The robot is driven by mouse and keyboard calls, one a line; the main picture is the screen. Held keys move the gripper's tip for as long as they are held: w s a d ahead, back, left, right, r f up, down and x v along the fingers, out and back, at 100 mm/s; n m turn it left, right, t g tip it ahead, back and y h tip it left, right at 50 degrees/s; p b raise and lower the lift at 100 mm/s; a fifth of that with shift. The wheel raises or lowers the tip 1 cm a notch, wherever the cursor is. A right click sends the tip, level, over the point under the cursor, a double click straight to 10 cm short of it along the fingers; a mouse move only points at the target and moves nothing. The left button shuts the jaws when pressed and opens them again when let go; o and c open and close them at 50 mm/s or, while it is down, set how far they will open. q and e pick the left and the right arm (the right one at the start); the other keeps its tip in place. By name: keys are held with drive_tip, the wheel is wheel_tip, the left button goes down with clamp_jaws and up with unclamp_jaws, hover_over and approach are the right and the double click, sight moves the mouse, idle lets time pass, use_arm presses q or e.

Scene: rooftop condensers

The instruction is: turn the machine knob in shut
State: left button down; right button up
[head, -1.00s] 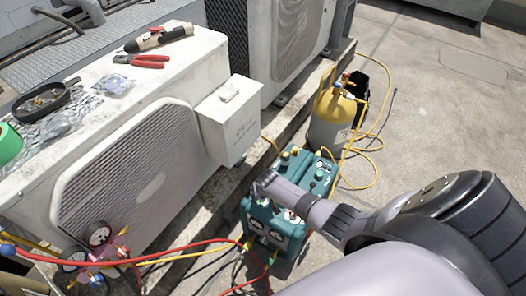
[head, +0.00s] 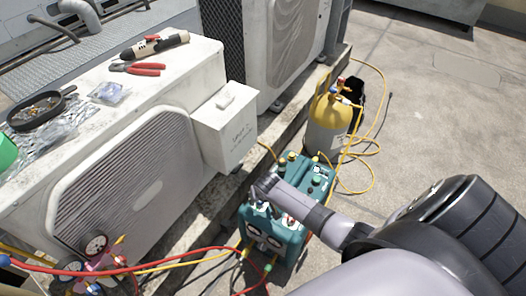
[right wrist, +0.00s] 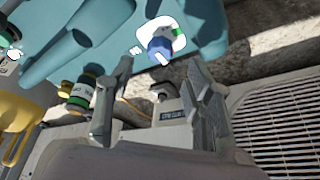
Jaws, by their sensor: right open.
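The machine (head: 290,238) is a teal box with a handle, standing on the concrete beside the white condenser. My right gripper (head: 262,188) is over its top at the left end, and my arm covers part of it. In the right wrist view the right gripper (right wrist: 160,70) is open, its two fingers apart. A blue knob (right wrist: 158,50) on a white patch of the teal casing shows between and beyond the fingertips. I cannot tell if they touch it, and its label is not readable. My left gripper is not in view.
A yellow and grey cylinder (head: 327,122) with yellow hoses stands behind the machine. Red and yellow hoses run from the gauges (head: 92,250) at lower left. Pliers (head: 140,69) lie on the condenser (head: 185,75). Concrete is open at right.

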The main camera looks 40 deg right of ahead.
drive_tip(key=d+v, duration=0.1)
drive_tip(key=v, duration=0.5)
drive_tip(key=shift+a+r, duration=0.25)
drive_tip(key=shift+a, duration=0.25)
drive_tip(key=shift+s, duration=0.1)
